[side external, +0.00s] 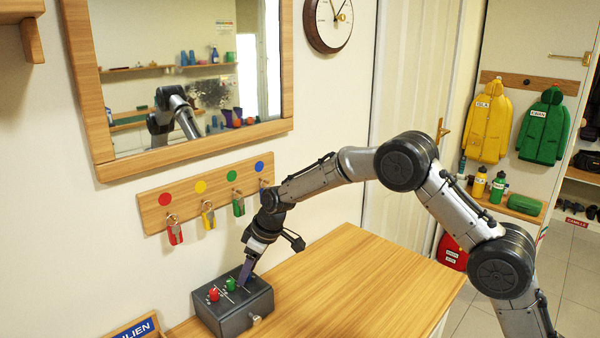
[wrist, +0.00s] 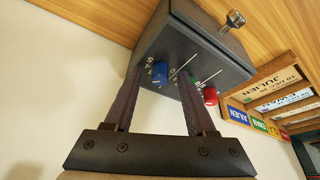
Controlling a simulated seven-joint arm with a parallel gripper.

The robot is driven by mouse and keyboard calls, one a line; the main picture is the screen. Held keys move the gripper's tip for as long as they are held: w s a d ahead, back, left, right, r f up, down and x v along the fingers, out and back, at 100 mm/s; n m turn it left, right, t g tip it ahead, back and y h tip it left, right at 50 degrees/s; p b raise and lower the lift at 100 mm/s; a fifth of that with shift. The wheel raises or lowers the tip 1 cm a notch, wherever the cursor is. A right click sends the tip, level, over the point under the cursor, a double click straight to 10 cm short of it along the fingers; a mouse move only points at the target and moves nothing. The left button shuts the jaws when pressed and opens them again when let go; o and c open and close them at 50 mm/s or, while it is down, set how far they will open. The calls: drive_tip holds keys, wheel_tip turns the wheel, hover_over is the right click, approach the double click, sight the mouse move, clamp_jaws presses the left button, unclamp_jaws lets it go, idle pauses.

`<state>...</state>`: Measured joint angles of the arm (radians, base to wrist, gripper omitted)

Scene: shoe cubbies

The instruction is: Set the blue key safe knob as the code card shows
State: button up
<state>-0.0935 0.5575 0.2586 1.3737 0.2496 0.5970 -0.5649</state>
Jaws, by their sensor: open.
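The dark grey key safe (side external: 236,308) sits on the wooden counter against the wall. Its blue knob (wrist: 160,73) shows in the wrist view, with small white digits around it; its exact setting is too small to tell. My gripper (side external: 245,274) points down at the safe's top, open. In the wrist view its fingers (wrist: 160,76) stand on either side of the blue knob; whether they touch it I cannot tell. In the side view the gripper hides the blue knob. I cannot make out a code card with certainty.
A red knob (side external: 214,294) and a green knob (side external: 231,285) stand beside the blue one on the safe. A wooden rack (wrist: 262,78) with name cards is close by. Keys hang from a wall rack (side external: 205,199) above. The counter (side external: 360,275) to the right is clear.

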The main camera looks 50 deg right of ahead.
drive_tip(key=n, duration=0.2)
drive_tip(key=n+g+y, duration=0.1)
drive_tip(key=n, duration=0.1)
drive_tip(key=shift+w+d+n+y, duration=0.1)
drive_tip(key=shift+d+n+y, duration=0.05)
drive_tip(key=shift+n+y, duration=0.15)
drive_tip(key=n, duration=0.2)
drive_tip(key=n+g, duration=0.1)
drive_tip(key=n, duration=0.1)
drive_tip(key=shift+w+n+g+y, duration=0.15)
drive_tip(key=shift+n+g+y, duration=0.15)
drive_tip(key=shift+n+y, duration=0.1)
drive_tip(key=v, duration=1.4)
drive_tip(key=s+a+r+t+h, duration=0.1)
drive_tip(key=s+r+t, duration=0.1)
drive_tip(key=s+r, duration=1)
drive_tip(key=shift+s+a+r, duration=0.2)
drive_tip(key=shift+a+r, duration=0.1)
drive_tip(key=shift+r, duration=1.25)
drive_tip(key=shift+m, duration=0.3)
